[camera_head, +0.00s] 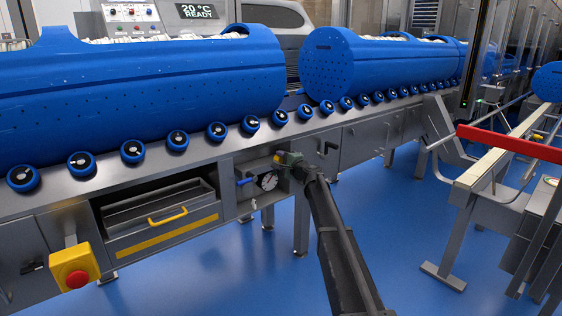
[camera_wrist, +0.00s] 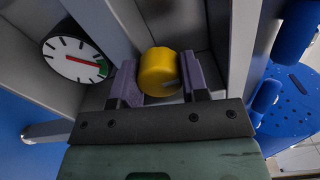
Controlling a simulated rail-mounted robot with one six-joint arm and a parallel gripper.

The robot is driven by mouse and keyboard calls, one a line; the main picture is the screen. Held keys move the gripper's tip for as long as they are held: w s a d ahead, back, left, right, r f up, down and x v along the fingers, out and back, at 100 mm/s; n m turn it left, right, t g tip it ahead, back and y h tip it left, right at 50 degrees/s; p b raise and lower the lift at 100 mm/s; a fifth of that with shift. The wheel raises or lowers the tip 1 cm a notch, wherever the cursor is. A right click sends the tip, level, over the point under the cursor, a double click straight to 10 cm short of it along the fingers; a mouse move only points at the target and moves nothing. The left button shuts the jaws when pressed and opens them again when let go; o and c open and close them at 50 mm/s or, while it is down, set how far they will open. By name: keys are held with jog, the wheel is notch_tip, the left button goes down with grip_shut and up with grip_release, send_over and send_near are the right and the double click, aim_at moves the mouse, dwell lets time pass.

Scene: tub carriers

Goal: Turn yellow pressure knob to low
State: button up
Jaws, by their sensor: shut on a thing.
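The yellow pressure knob (camera_wrist: 158,72) sits in the middle of the wrist view, between the two purple fingers of my gripper (camera_wrist: 160,84). The fingers are shut on its sides. A round pressure gauge (camera_wrist: 75,58) with a white face and a red needle is to the knob's left. In the head view the gauge (camera_head: 267,181) is on the conveyor's front panel, and my gripper (camera_head: 283,158) is at the panel just right of it. The knob is mostly hidden there.
A blue-handled lever (camera_head: 244,182) is left of the gauge, and another lever (camera_head: 330,147) is to the right. A drawer with a yellow handle (camera_head: 168,216) and a red emergency button (camera_head: 76,279) are further left. Blue tubs (camera_head: 140,85) lie on rollers above. Blue floor is open in front.

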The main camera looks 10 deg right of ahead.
jog(key=shift+m, duration=0.5)
jog(key=o, duration=0.9)
jog(key=shift+o, duration=0.2)
jog(key=v, duration=1.1)
